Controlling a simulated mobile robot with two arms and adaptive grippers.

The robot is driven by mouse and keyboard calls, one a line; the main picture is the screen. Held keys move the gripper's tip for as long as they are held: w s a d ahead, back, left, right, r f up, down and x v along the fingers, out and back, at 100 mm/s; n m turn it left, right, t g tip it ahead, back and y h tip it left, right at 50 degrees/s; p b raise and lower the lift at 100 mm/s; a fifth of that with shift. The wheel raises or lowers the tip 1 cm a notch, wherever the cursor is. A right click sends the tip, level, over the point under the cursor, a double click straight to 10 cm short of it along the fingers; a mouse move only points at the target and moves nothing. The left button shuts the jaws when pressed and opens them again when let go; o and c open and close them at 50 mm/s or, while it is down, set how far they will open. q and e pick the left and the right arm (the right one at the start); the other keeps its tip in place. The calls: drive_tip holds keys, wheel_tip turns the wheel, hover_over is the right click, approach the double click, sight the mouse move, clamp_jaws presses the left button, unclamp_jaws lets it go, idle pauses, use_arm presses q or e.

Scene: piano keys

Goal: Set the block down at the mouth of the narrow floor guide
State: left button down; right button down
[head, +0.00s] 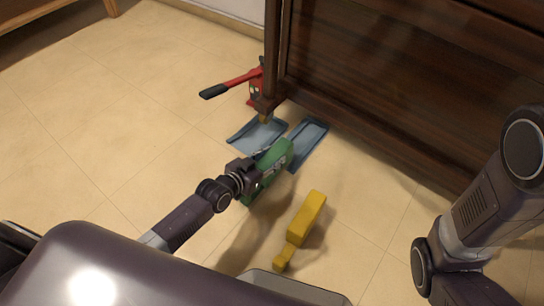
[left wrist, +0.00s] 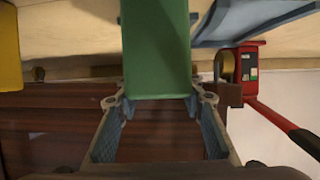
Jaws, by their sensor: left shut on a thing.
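A green block (head: 275,165) is held in my left gripper (head: 250,174), close above the floor or on it; I cannot tell which. In the left wrist view the green block (left wrist: 155,45) sits between the two fingers of the gripper (left wrist: 160,100). The narrow floor guide (head: 309,142) is a blue-grey channel beside the piano's foot, just beyond the block's far end. A wider blue-grey guide (head: 250,137) lies to its left, partly behind the block. A blue-grey guide (left wrist: 255,20) also shows in the left wrist view. My right gripper is out of view.
A red jack (head: 257,88) with a black-ended lever stands at the corner of the dark wooden piano (head: 400,85). A yellow block (head: 306,218) with a narrower end lies on the tiled floor, right of and nearer than the green block. Floor at left is clear.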

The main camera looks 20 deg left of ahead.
use_arm(q)
drive_tip(key=shift+f, duration=0.35)
drive_tip(key=c, duration=1.4)
unclamp_jaws()
drive_tip(key=shift+c, duration=0.2)
drive_tip(key=o, duration=0.4)
drive_tip(key=shift+f, duration=0.15)
drive_tip(key=shift+c, duration=0.2)
drive_tip(key=o, duration=0.4)
